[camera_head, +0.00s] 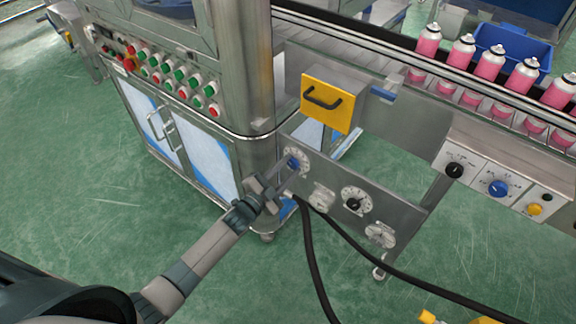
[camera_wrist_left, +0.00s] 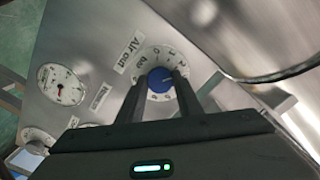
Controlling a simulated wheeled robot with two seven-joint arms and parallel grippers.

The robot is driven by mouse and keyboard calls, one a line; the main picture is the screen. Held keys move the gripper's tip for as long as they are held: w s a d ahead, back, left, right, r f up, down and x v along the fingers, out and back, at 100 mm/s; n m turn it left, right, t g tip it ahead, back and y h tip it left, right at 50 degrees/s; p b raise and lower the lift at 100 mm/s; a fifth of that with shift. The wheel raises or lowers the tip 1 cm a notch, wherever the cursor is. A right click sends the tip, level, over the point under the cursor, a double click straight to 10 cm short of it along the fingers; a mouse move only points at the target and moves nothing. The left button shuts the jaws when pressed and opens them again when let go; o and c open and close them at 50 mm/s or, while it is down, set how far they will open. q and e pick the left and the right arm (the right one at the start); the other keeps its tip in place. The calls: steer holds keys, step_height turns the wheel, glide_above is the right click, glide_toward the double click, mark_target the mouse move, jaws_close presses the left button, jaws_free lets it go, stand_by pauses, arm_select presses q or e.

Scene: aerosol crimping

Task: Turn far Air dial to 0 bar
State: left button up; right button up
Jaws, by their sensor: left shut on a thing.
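The blue Air dial knob (camera_head: 293,163) sits on a white round scale at the far left end of the grey panel (camera_head: 410,210). In the left wrist view the blue knob (camera_wrist_left: 161,79) shows between the two dark fingers, beside a label starting "Air" and a "bar" marking. A small light mark shows on the knob, but I cannot read its value. My left gripper (camera_head: 288,172) is shut on this knob, with its fingertips on either side of it. My right gripper is not in view.
A white gauge (camera_head: 321,197), a black-knobbed dial (camera_head: 354,203) and another gauge (camera_head: 380,235) share the panel. Black hoses (camera_head: 312,255) hang below it. A yellow box with a handle (camera_head: 328,103) stands above. Pink cans (camera_head: 490,64) line the conveyor.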

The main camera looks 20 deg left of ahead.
arm_select(q)
steer(key=n+p, duration=0.1)
steer(key=n, duration=0.3)
steer(key=shift+n, duration=1.3)
steer(key=n, duration=0.2)
steer(key=shift+f+n+p, duration=0.1)
steer(key=shift+n+p, duration=0.2)
steer(key=shift+p, duration=0.05)
steer(key=n, duration=0.5)
steer(key=shift+n, duration=0.6)
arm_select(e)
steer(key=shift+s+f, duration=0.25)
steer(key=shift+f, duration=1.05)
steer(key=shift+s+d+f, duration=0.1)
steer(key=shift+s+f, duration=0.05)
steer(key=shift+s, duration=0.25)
arm_select(q)
steer(key=o, duration=1)
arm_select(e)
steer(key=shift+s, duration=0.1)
arm_select(q)
steer(key=shift+o, duration=0.2)
steer(key=shift+s, duration=0.1)
